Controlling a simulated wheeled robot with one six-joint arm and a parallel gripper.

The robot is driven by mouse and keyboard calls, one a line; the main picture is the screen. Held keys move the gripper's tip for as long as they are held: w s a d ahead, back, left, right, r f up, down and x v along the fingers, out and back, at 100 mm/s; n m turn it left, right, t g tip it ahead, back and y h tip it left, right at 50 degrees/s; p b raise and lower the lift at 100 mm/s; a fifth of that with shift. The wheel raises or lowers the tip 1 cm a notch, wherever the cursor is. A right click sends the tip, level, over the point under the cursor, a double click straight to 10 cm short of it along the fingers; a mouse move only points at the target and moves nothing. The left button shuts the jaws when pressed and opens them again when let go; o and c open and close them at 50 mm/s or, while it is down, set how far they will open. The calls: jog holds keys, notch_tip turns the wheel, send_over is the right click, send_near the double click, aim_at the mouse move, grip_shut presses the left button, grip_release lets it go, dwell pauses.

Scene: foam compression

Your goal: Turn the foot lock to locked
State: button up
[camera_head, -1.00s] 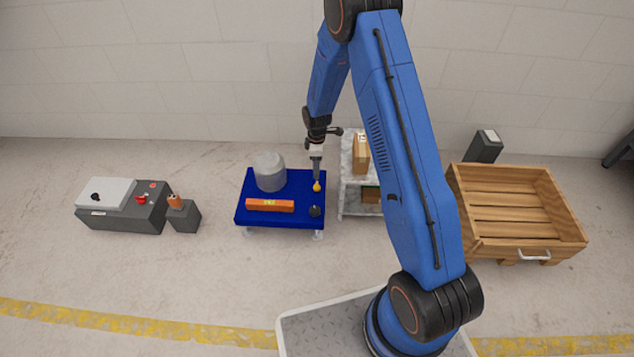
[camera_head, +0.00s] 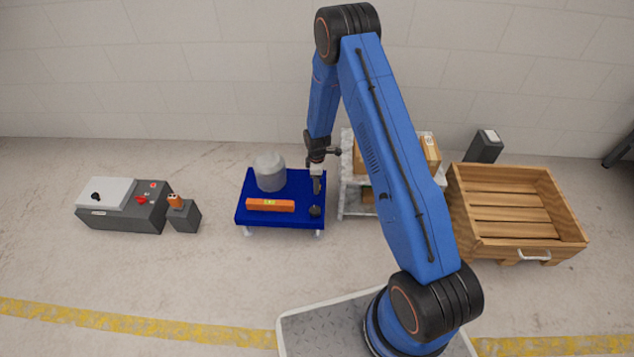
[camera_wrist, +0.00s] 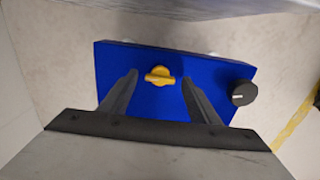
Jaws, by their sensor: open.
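The yellow knob (camera_wrist: 160,76), which looks like the foot lock, sits on the blue cart top (camera_wrist: 125,62) in the wrist view. Its raised bar lies across the picture. My gripper (camera_wrist: 158,82) is open, with one finger on each side of the knob and apart from it. In the head view my gripper (camera_head: 317,186) is over the right part of the blue cart top (camera_head: 295,186) and hides the yellow knob. A black round knob (camera_head: 315,211) is near the cart's front right; it also shows in the wrist view (camera_wrist: 244,93).
A grey cylinder (camera_head: 270,172) and an orange level (camera_head: 270,205) rest on the cart. A shelf with boxes (camera_head: 430,150) stands close on the right. A wooden crate (camera_head: 510,200) is further right. A grey control box (camera_head: 120,205) stands left on the floor.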

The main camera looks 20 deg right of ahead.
jog(key=c, duration=1.1)
jog(key=shift+o, duration=0.2)
jog(key=shift+m, duration=0.3)
jog(key=m, duration=0.3)
jog(key=shift+m, duration=0.4)
jog(key=m, duration=0.4)
jog(key=shift+m, duration=0.3)
jog(key=m, duration=0.4)
jog(key=shift+m, duration=2.4)
